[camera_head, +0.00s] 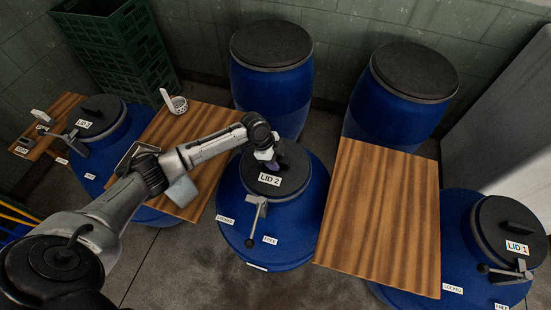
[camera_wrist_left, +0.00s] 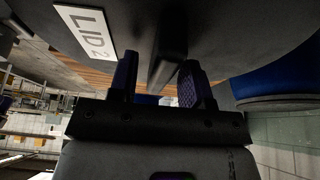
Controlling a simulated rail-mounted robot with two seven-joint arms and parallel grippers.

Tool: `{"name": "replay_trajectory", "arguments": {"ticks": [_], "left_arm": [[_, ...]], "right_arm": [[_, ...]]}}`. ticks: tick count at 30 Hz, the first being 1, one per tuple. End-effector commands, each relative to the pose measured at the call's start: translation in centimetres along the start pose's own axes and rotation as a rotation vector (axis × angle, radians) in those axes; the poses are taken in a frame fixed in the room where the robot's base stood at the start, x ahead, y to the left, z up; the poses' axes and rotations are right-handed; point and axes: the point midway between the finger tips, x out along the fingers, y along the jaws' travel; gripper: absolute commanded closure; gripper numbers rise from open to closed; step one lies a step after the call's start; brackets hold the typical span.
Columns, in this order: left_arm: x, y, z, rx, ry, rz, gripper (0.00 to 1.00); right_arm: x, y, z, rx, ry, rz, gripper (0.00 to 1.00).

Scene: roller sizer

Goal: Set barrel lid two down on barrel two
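Barrel lid two (camera_head: 290,167) is a black disc with a raised bar handle and a white "LID 2" label. In the head view it lies over the top of blue barrel two (camera_head: 307,215) and looks about level; whether it is fully seated I cannot tell. My left gripper (camera_head: 270,160) is at the lid's handle. In the left wrist view, the handle (camera_wrist_left: 166,40) runs between the two fingers (camera_wrist_left: 160,85), with a visible gap on the left finger's side. The lid's underside and rim contact are hidden. My right gripper is not in view.
A lever (camera_head: 256,215) hangs at barrel two's front, between the "LOCKED" and "FREE" labels, nearer "FREE". Wooden tabletops stand left (camera_head: 195,125) and right (camera_head: 385,210). Barrels with lid 3 (camera_head: 97,116) and lid 1 (camera_head: 510,228) stand at the sides, and two lidded barrels stand behind.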

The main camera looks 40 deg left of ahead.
Motion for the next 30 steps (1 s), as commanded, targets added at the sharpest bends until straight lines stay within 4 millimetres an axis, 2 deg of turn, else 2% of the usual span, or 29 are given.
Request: {"name": "replay_trajectory", "arguments": {"ticks": [7,11,24,30], "left_arm": [[-0.2,0.0,-0.1,0.0,0.0,-0.001,0.55],[-1.2,-0.1,-0.5,0.002,0.001,-0.002,0.55],[-9.2,-0.1,-0.5,0.001,0.0,-0.003,0.55],[-11.8,-0.1,-0.5,0.001,0.0,-0.002,0.55]], "right_arm": [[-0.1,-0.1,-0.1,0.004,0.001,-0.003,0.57],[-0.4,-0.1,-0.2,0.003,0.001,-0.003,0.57],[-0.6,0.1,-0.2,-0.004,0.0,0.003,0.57],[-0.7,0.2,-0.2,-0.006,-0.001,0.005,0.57]]}}
